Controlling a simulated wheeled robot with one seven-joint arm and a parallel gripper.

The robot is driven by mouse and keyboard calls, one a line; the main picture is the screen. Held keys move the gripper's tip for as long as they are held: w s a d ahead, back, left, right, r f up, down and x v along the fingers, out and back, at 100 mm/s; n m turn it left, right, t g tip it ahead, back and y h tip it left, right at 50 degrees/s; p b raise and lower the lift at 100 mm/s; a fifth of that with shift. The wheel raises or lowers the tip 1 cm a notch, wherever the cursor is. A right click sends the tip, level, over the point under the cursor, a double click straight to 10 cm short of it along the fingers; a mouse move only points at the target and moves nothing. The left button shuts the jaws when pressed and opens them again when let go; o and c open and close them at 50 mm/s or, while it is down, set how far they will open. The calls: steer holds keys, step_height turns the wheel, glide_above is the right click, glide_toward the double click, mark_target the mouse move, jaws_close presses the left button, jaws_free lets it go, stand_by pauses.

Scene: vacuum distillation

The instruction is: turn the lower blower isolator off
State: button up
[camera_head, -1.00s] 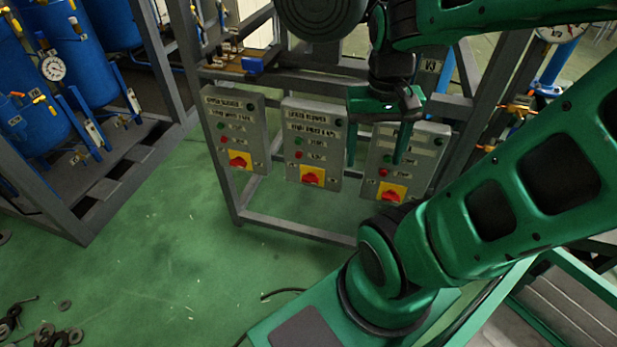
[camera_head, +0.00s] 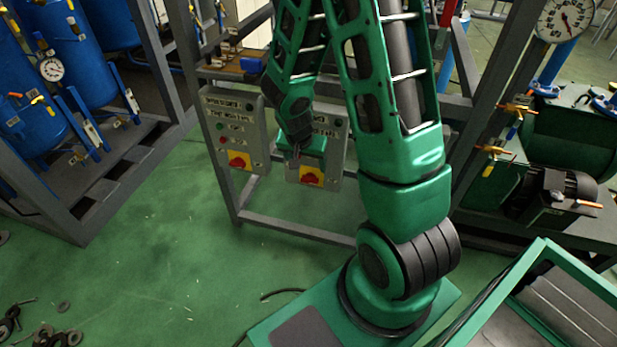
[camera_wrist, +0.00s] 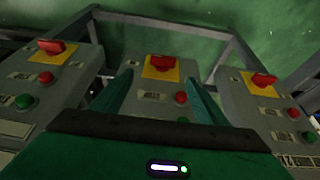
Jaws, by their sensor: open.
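The middle control box (camera_head: 335,150) has a rotary isolator, a red handle on a yellow plate (camera_head: 311,178); its label looked like "lower blower" in the earlier head view and is now mostly covered. In the wrist view, the middle isolator's red handle (camera_wrist: 160,63) lies ahead, between my finger directions. My gripper (camera_head: 306,158) is in front of this box, just above the isolator, and hides the box's middle. In the wrist view my gripper (camera_wrist: 160,82) is open, one finger on each side, with nothing between them. Whether the fingers touch the box is unclear.
A similar box with its own red isolator (camera_head: 238,160) hangs to the left. A third box, hidden by my arm in the head view, shows in the wrist view (camera_wrist: 55,75). The boxes hang on a grey frame (camera_head: 290,234).

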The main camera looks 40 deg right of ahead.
mark_target(309, 179)
steer(key=x, duration=1.1)
steer(key=shift+w+a+f, duration=0.3)
steer(key=shift+f, duration=0.05)
